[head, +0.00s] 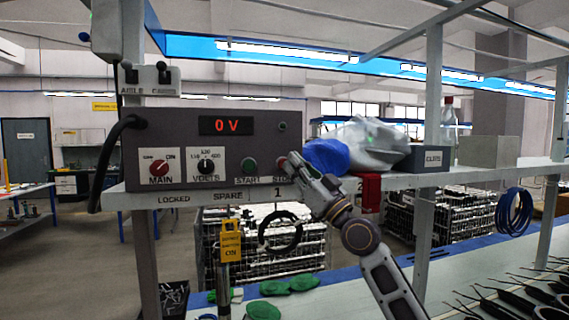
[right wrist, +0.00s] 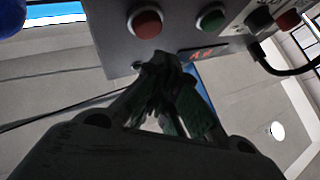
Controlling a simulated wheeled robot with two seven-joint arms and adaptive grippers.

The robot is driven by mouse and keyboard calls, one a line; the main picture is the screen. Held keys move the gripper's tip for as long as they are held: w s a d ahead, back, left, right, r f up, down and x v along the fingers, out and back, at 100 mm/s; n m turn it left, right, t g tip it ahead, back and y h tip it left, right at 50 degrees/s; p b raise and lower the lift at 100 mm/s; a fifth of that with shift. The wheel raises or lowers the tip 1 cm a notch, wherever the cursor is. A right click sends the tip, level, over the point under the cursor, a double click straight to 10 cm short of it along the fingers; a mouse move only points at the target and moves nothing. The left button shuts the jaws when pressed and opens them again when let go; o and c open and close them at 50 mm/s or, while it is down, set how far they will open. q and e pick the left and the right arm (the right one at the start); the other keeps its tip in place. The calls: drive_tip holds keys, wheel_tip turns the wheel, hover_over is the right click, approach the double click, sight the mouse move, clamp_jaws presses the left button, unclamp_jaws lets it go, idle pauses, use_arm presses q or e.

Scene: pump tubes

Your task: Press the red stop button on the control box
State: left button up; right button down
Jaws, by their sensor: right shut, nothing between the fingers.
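The grey control box (head: 217,128) sits on the shelf, with a red display reading 0 V. Its red stop button (head: 282,163) is at the lower right of the front, partly hidden by my right gripper (head: 293,160). The green start button (head: 249,164) is to its left. In the right wrist view the red stop button (right wrist: 145,22) lies just beyond the closed fingertips of my right gripper (right wrist: 160,60), with the green button (right wrist: 211,17) beside it. I cannot tell whether the fingertips touch the box. My right gripper is empty. My left gripper is out of view.
A red main knob (head: 160,167) and a black volts knob (head: 206,166) are on the box. A blue and grey bag (head: 360,145) and a dark box (head: 430,158) stand right of it on the shelf. A yellow tag (head: 231,241) and black coil (head: 280,232) hang below.

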drive_tip(key=s+p, duration=0.1)
drive_tip(key=s+d+p, duration=0.1)
drive_tip(key=s, duration=0.1)
drive_tip(key=shift+s+d, duration=0.1)
drive_tip(key=shift+s, duration=0.15)
drive_tip(key=shift+f, duration=0.1)
idle(0.7)
